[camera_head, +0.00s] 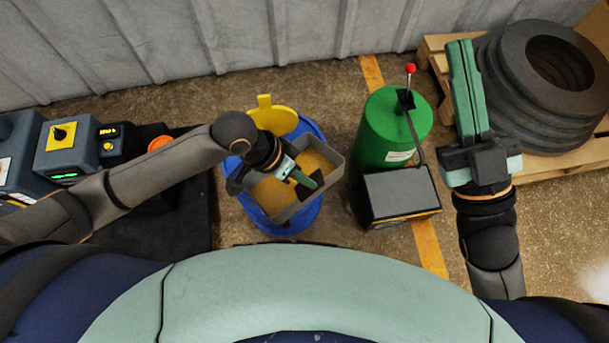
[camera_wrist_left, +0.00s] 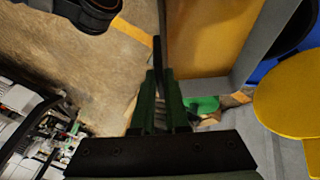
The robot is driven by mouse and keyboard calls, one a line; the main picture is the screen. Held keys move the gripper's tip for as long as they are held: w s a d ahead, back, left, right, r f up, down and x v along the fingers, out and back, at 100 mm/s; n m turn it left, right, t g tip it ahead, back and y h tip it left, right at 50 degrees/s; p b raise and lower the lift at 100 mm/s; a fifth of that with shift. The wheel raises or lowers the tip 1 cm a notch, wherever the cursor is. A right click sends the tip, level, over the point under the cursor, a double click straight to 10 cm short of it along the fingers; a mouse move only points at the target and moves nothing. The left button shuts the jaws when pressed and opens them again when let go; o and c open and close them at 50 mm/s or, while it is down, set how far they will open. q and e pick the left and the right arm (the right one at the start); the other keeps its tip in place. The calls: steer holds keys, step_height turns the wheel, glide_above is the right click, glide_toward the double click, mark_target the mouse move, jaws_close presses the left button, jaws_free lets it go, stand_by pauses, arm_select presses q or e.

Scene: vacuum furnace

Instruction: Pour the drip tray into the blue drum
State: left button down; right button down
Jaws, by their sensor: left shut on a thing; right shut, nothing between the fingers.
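The drip tray (camera_head: 318,195) is a grey open box with an amber-brown surface inside. In the head view it is above the blue drum (camera_head: 266,222), covering most of its top. My left gripper (camera_head: 306,180) is shut on the tray's wall. In the left wrist view the fingers (camera_wrist_left: 160,82) hold a thin edge, with the tray wall (camera_wrist_left: 258,45) and its amber inside beyond. A strip of the drum (camera_wrist_left: 283,58) shows at the right there. I cannot tell how far the tray is tilted. My right gripper (camera_head: 462,46) is shut, empty and away from the drum.
A yellow disc with a tab (camera_head: 273,116) is at the drum's back edge. A green cylinder (camera_head: 392,128) and a grey-topped box (camera_head: 400,192) stand right of the drum. Black rings (camera_head: 545,85) lie on a pallet (camera_head: 565,160). Control boxes (camera_head: 68,148) are at left.

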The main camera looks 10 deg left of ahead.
arm_select(q)
steer(key=shift+w+a+r, duration=0.15)
steer(key=shift+w+r, duration=0.05)
steer(key=shift+r, duration=0.1)
arm_select(e)
steer(key=shift+s+a+r+n+y, duration=0.1)
steer(key=shift+s+r+n+y, duration=0.65)
steer(key=shift+r+y, duration=0.2)
arm_select(q)
steer(key=shift+w+a+r+g+h+b, duration=0.4)
steer(key=shift+r+g+h+b, duration=0.15)
steer(key=shift+b, duration=0.35)
arm_select(e)
steer(key=shift+s+a+n+y, duration=0.15)
steer(key=shift+s+n+y, duration=0.4)
steer(key=shift+y, duration=0.3)
arm_select(q)
steer(key=shift+w+a+r, duration=0.1)
steer(key=shift+a+r, duration=0.05)
steer(key=shift+r, duration=0.1)
arm_select(e)
steer(key=shift+r, duration=0.15)
